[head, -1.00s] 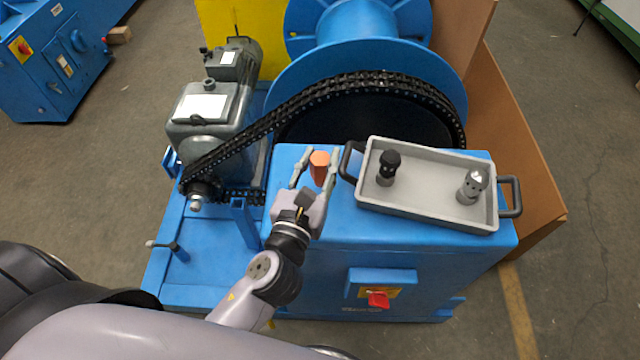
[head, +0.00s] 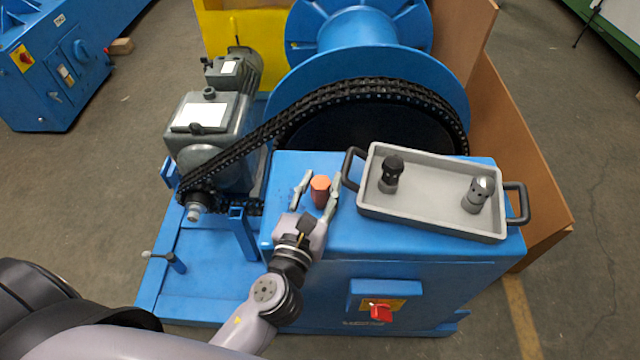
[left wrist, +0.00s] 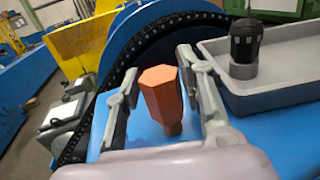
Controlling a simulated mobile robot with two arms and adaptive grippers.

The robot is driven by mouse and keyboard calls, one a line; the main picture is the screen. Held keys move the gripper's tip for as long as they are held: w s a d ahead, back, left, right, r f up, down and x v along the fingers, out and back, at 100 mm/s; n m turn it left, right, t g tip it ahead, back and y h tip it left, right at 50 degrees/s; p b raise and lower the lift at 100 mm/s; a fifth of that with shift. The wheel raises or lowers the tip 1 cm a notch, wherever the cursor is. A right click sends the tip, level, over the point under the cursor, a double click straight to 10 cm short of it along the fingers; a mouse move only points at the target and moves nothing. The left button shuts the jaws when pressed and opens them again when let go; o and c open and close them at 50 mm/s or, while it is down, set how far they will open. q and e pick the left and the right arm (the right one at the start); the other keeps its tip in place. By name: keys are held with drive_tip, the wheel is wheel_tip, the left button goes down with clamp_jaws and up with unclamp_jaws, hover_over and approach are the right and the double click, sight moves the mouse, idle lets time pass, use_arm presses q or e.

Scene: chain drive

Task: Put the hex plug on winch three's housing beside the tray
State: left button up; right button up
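The orange hex plug (head: 320,191) is upright between the fingertips of my left gripper (head: 319,188), over the left part of the blue housing top (head: 290,168). I cannot tell whether the stem touches the housing. The grey tray (head: 432,222) lies to the right on the same top. My right gripper is not in view.
The tray holds a black-topped fitting (head: 391,174) and a silver-topped one (head: 477,194). Its black left handle (head: 350,166) is close to my right-hand finger. The chain (head: 375,93) and drum rise behind. A red switch (head: 381,313) is on the housing front.

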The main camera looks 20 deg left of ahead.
use_arm(q)
drive_tip(key=shift+o, duration=1.2)
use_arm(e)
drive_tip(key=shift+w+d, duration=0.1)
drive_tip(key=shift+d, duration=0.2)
use_arm(q)
drive_tip(key=shift+r, duration=0.2)
drive_tip(key=s+b, duration=0.5)
drive_tip(key=s, duration=0.7)
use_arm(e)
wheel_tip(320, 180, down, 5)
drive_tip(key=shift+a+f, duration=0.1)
use_arm(q)
drive_tip(key=shift+d, duration=0.1)
